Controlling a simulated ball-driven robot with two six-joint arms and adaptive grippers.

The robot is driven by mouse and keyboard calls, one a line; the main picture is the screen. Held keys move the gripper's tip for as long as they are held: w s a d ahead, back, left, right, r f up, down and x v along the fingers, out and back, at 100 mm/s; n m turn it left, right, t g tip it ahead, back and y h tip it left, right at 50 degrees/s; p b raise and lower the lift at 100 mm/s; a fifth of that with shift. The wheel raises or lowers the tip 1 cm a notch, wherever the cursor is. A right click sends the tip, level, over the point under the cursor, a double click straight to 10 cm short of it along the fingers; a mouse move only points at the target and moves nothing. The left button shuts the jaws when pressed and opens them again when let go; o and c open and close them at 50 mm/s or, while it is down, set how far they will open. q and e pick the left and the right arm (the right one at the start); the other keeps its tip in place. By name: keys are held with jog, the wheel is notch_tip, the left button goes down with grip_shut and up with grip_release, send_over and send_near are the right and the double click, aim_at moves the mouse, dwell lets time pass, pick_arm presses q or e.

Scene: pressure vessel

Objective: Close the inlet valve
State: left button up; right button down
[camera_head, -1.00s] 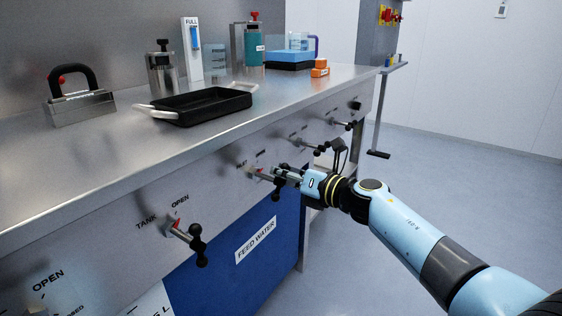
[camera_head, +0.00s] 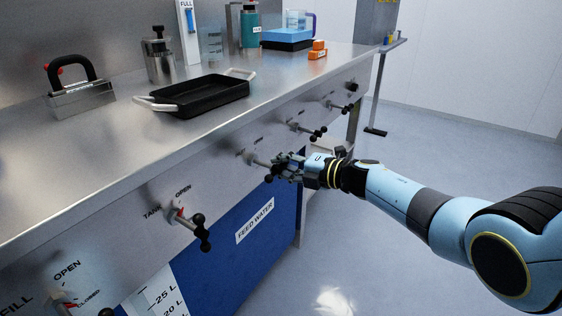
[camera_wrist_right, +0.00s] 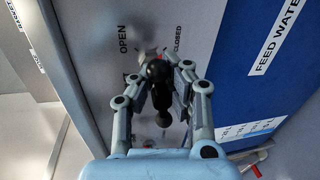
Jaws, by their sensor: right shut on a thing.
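The gripped valve (camera_head: 255,160) sticks out of the steel front panel. Its label is too blurred to read in the head view, but the wrist view shows OPEN (camera_wrist_right: 123,39) and CLOSED (camera_wrist_right: 178,39) beside it. My right gripper (camera_head: 277,166) is at this valve, shut on its black handle (camera_wrist_right: 161,88). In the wrist view the fingers (camera_wrist_right: 163,82) sit on both sides of the handle, partly hiding the valve stem. My left gripper is not in view.
A tank valve (camera_head: 190,220) is nearer, and other valves (camera_head: 308,130) are farther along the panel. A black tray (camera_head: 200,98) and a black-handled steel block (camera_head: 82,98) stand on the counter. Open floor (camera_head: 430,260) lies to the right.

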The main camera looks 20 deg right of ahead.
jog(key=shift+d+f+m, duration=0.2)
jog(key=shift+d+m, duration=0.05)
jog(key=shift+m, duration=0.25)
jog(key=c, duration=1.4)
grip_release()
jog(key=shift+d, duration=0.15)
jog(key=shift+o, duration=0.3)
jog(key=shift+a, duration=0.2)
jog(key=shift+s, duration=0.1)
jog(key=v, duration=1.2)
jog(key=shift+d, duration=0.1)
